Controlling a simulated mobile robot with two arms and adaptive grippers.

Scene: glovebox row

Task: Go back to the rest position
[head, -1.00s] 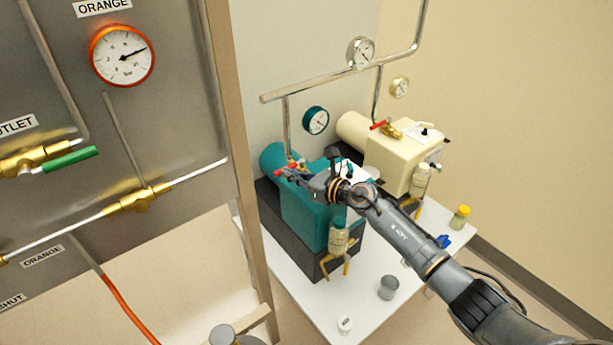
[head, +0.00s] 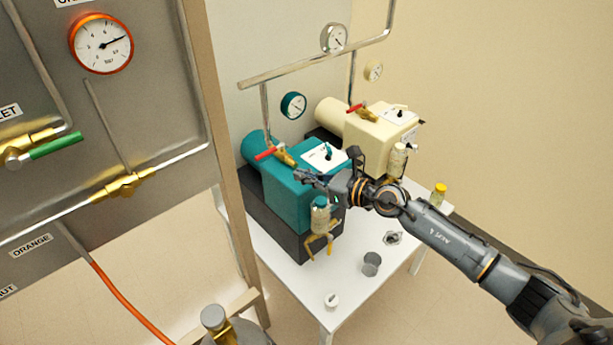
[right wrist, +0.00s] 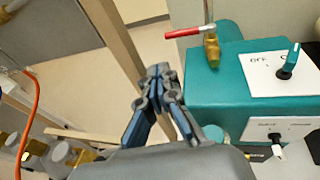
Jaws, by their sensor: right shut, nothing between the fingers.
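My right gripper (head: 303,177) is shut and empty. In the head view it overlaps the front upper side of the teal pump (head: 288,199), right of and below its red-handled valve (head: 266,153). In the right wrist view the closed fingers (right wrist: 160,78) point up the picture, with the teal pump (right wrist: 205,92) to their right and the red handle (right wrist: 184,32) clear of them. Whether the gripper touches the pump's body cannot be told. My left gripper is out of view.
A cream pump (head: 371,143) stands behind the teal one on the white table (head: 345,288). A grey cup (head: 371,264), a small white cup (head: 331,300) and a yellow-capped jar (head: 438,194) stand there too. The steel panel (head: 150,95) with its frame post (head: 222,170) is on the left.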

